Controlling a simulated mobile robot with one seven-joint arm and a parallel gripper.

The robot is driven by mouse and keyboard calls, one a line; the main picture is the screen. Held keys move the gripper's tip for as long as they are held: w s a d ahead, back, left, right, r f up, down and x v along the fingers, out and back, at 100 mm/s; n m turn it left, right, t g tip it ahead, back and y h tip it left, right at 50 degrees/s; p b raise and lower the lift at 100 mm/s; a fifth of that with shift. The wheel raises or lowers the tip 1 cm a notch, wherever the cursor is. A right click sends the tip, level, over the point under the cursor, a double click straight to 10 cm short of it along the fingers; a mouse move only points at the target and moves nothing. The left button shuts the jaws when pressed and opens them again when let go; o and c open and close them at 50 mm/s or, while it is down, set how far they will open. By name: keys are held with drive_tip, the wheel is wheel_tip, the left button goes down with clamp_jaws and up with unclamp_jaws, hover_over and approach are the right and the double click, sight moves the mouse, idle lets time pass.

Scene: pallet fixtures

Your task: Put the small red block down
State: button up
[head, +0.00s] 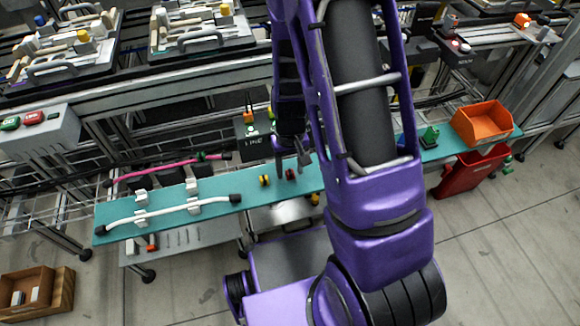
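The small red block (291,174) is a small dark red piece on the teal shelf (222,201), near the shelf's middle. My gripper (291,162) is above the shelf, pointing down. Its two dark fingers stand apart, one on each side of the block in the picture. The block looks narrower than the gap between them. I cannot tell the exact height of the fingertips over the shelf. My purple arm hides part of the shelf to the right.
A yellow-and-black piece (265,180) is just left of the red block. A white bar (170,211) lies in clips on the shelf's left part. A green piece (430,136) and an orange bin (482,122) are at the right end, above a red bin (470,172).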

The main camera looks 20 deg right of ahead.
sight(290, 171)
wheel_tip(290, 171, up, 12)
drive_tip(key=p, duration=0.3)
drive_tip(key=shift+r, duration=0.2)
idle(0.6)
